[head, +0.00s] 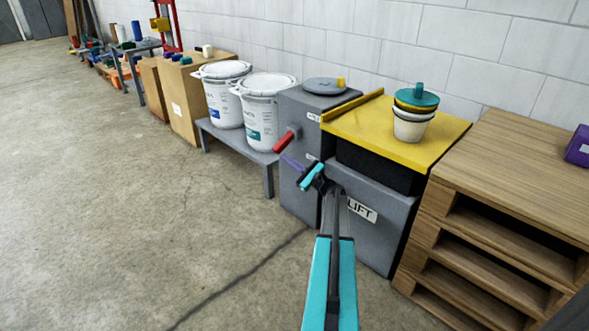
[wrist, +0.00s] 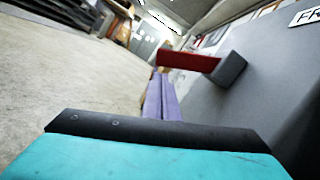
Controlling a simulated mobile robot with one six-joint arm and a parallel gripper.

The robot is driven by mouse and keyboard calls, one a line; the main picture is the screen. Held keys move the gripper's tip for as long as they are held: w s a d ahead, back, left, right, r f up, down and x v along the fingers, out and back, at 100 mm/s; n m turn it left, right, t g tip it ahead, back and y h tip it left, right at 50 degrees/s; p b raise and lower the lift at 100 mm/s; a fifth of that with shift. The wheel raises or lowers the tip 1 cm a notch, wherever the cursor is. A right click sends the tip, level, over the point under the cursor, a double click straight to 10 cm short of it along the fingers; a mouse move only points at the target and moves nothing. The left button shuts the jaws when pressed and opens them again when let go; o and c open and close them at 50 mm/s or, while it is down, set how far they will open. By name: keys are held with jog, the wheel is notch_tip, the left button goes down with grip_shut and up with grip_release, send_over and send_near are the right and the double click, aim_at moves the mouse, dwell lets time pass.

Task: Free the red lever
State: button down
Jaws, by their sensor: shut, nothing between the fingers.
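The red lever (head: 286,141) sticks out from a grey block on the front of the grey cabinet (head: 303,120). It also shows in the wrist view (wrist: 190,61), ahead of my gripper. A purple bar (head: 293,162) is just below the lever; in the wrist view the purple bar (wrist: 161,100) runs from under the lever towards my gripper. Whether bar and lever touch is unclear. My gripper (head: 312,176), with teal and black parts, is shut and empty, below and right of the lever, close to the purple bar. Its near part (wrist: 155,135) fills the bottom of the wrist view.
Two white buckets (head: 263,108) stand on a low grey bench (head: 240,140) left of the cabinet. Wooden pallets (head: 500,180) stand at right. Floor in front is clear.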

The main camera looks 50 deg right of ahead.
jog(key=shift+x, duration=0.9)
jog(key=shift+r, duration=0.15)
